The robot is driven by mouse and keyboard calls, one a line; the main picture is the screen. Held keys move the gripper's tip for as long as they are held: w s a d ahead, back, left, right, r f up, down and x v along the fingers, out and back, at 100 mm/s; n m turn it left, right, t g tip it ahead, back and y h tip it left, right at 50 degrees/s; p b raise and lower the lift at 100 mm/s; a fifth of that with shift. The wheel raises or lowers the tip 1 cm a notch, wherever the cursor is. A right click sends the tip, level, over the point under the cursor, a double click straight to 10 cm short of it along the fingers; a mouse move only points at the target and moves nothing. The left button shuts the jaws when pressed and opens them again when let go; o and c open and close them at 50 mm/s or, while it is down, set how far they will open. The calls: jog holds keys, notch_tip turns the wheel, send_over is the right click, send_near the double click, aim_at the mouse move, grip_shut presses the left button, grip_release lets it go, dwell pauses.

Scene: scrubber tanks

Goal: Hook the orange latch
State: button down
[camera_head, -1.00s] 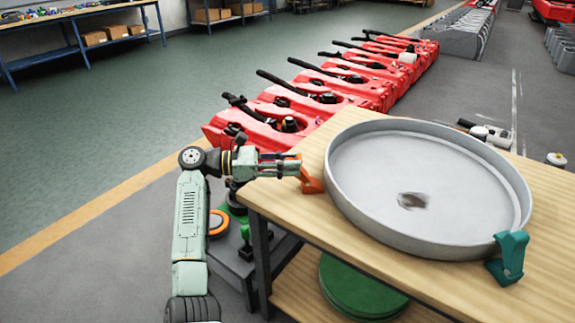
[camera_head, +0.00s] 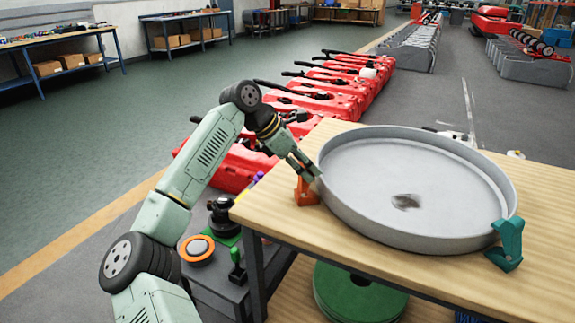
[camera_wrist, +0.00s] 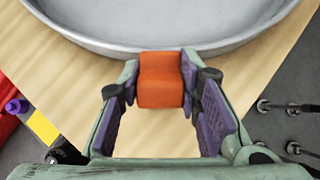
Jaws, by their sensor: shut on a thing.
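The orange latch (camera_head: 306,192) stands on the wooden table beside the left side of the round grey metal tray (camera_head: 402,232). In the wrist view the orange latch (camera_wrist: 160,78) sits between my two purple-padded fingers, close to the tray's rim (camera_wrist: 130,50). My gripper (camera_head: 309,172) reaches down from the upper left and is shut on the upper part of the latch; it also shows in the wrist view (camera_wrist: 160,92). In the head view my fingers partly cover the latch's top, so I cannot tell whether it hooks over the rim.
A teal latch (camera_head: 508,246) stands at the tray's right front side. The wooden table (camera_head: 345,262) has bare room in front of the tray. Several red machine tanks (camera_head: 335,98) line up behind. A green round object (camera_head: 358,290) lies below the tabletop.

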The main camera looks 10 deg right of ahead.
jog(key=d+y+p, duration=0.2)
jog(key=y, duration=0.1)
jog(key=shift+w, duration=0.1)
jog(key=shift+d+f+y+p, duration=0.45)
jog(key=shift+d+y+p, duration=0.05)
jog(key=shift+y+p, duration=0.3)
jog(key=c, duration=1.2)
grip_release()
jog(key=shift+f, duration=0.1)
jog(key=shift+o, duration=0.2)
jog(key=v, duration=1.2)
jog(key=shift+w, duration=0.2)
jog(key=shift+d, duration=0.15)
